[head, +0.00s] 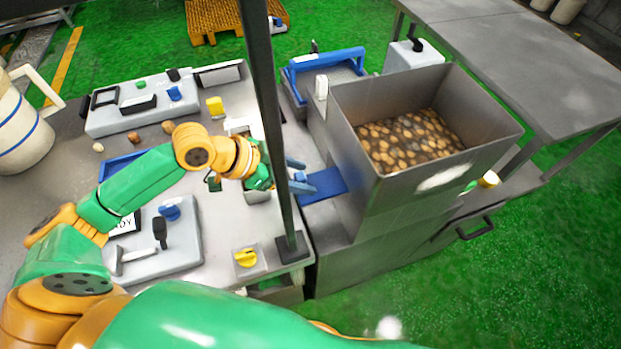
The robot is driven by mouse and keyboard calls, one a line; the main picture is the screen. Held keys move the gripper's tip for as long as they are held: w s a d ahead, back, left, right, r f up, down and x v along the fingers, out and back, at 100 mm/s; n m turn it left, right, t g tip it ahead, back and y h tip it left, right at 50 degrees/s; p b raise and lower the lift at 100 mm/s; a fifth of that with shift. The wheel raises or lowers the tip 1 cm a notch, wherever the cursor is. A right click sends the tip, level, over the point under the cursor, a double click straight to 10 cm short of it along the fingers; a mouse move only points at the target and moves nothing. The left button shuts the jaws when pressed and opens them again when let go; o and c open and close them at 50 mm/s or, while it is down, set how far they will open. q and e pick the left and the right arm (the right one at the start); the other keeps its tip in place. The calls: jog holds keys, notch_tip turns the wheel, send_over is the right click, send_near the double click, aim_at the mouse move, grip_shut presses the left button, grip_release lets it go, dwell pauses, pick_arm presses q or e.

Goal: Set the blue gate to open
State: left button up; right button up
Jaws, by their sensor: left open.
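The blue gate (325,185) is a flat blue plate that sticks out at the lower left side of a grey steel hopper (405,185). My left gripper (298,175) is open, with its fingers pointing right toward the gate's near left end. A dark upright post (268,110) crosses in front of the gripper and hides part of it. I cannot tell whether the fingers touch the gate. My right gripper is not in view.
The hopper holds many brown pieces (410,140). Control boxes (150,105) with knobs and levers stand on the left table. A yellow knob (246,257) sits near the post's foot. A blue-framed tray (325,62) is behind. A steel table (530,60) stands at right.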

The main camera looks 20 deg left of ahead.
aim_at(310, 179)
pick_arm(q)
jog(key=x, duration=0.3)
jog(key=shift+d+f, duration=0.1)
jog(key=shift+d, duration=0.1)
grip_shut()
dwell(1.2)
